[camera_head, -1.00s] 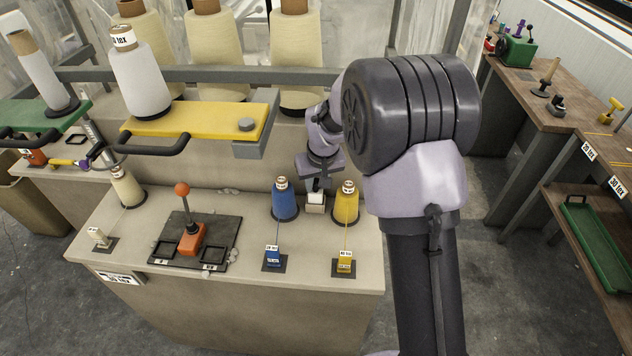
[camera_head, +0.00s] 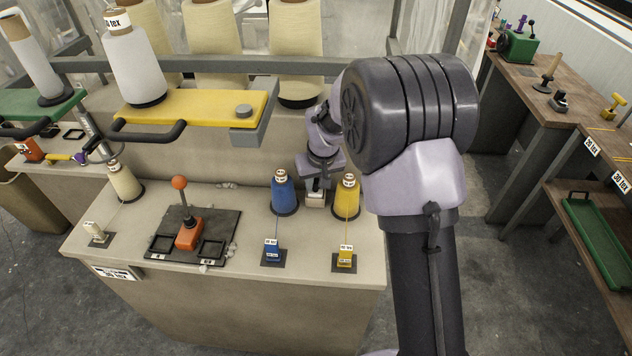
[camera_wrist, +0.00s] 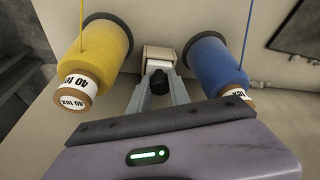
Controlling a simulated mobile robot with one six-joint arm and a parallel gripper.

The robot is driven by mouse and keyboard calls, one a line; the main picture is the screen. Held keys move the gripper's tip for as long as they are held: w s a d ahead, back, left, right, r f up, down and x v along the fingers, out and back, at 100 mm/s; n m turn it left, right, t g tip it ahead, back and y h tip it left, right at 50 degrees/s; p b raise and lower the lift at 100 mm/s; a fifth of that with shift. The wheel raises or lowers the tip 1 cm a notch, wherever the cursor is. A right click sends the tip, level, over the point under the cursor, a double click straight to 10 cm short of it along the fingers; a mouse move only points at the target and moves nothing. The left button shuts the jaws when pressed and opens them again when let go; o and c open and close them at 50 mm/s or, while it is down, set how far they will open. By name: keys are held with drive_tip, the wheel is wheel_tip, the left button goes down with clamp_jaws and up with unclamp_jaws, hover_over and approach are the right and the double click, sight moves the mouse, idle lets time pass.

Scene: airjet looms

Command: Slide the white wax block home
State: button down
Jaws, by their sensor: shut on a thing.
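The white wax block (camera_head: 315,200) is a small pale block on the beige bench top, between a blue yarn cone (camera_head: 285,194) and a yellow yarn cone (camera_head: 346,199). In the wrist view the block (camera_wrist: 158,54) has a white face and a black knob (camera_wrist: 160,82) on the near side. My gripper (camera_head: 318,184) is at the block from above. In the wrist view my gripper (camera_wrist: 160,88) has its two grey fingers closed on either side of the knob. The block's underside and far side are hidden.
The two cones stand close on both sides of my gripper. In front are small blue (camera_head: 272,251) and yellow (camera_head: 345,257) tagged pieces, tied by threads. Left is a dark plate with an orange lever (camera_head: 188,230). A yellow shelf (camera_head: 200,113) with a black handle overhangs the back.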

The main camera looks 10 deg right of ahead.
drive_tip(key=c, duration=1.1)
unclamp_jaws()
drive_tip(key=shift+c, duration=0.2)
drive_tip(key=p+v, duration=0.4)
drive_tip(key=v, duration=1.3)
drive_tip(key=shift+r, duration=0.15)
drive_tip(key=shift+s, duration=0.1)
drive_tip(key=s+a+f+m+t+y+b, duration=0.1)
drive_tip(key=s+b, duration=0.4)
drive_tip(key=s, duration=0.9)
drive_tip(key=s+a+f+m+t+b, duration=0.1)
drive_tip(key=s+a+f+m+b, duration=0.2)
drive_tip(key=s, duration=1.1)
drive_tip(key=m+b, duration=0.1)
drive_tip(key=b, duration=0.2)
drive_tip(key=shift+f+y+b, duration=0.3)
drive_tip(key=shift+f+y, duration=0.1)
